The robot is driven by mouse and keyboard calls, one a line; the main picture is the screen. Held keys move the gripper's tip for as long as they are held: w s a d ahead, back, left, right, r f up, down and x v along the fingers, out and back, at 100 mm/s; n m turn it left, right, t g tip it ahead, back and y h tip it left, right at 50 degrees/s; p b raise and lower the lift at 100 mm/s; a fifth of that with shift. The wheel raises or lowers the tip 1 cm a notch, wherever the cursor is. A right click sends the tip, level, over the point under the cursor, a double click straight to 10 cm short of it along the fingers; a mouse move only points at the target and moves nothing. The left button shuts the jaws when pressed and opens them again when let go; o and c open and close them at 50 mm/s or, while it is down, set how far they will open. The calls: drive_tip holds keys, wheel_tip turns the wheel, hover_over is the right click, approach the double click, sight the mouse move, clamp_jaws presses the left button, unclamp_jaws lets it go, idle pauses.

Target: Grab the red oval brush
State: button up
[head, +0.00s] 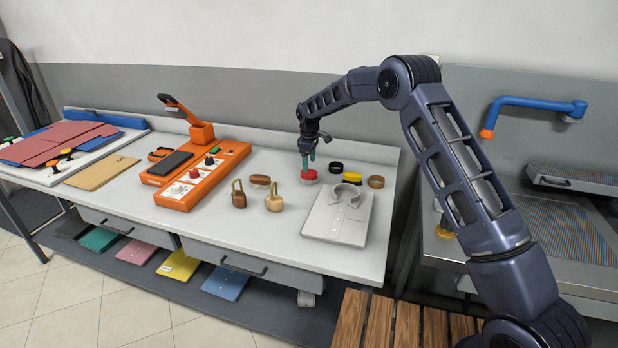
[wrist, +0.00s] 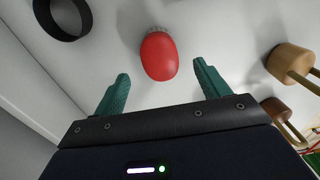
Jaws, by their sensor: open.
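The red oval brush (wrist: 159,56) lies on the white counter in the wrist view, with light bristles showing at its far end. It also shows in the head view (head: 308,176), just under my gripper. My gripper (wrist: 160,82) is open, with its two green fingers apart on either side of the brush's near end. The fingertips reach about the brush's near edge in the picture and nothing is between them that they hold. In the head view my gripper (head: 308,160) points down above the brush. I cannot tell the exact height gap.
A black ring (wrist: 62,18) lies at upper left in the wrist view. Wooden padlock-shaped items (head: 274,199) stand front left of the brush. A brown oval brush (head: 260,180) lies to the left. An orange console (head: 198,172) stands farther left.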

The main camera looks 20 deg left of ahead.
sight(309, 173)
drive_tip(key=shift+f, duration=3.3)
drive_tip(key=c, duration=1.1)
drive_tip(key=shift+r, duration=0.1)
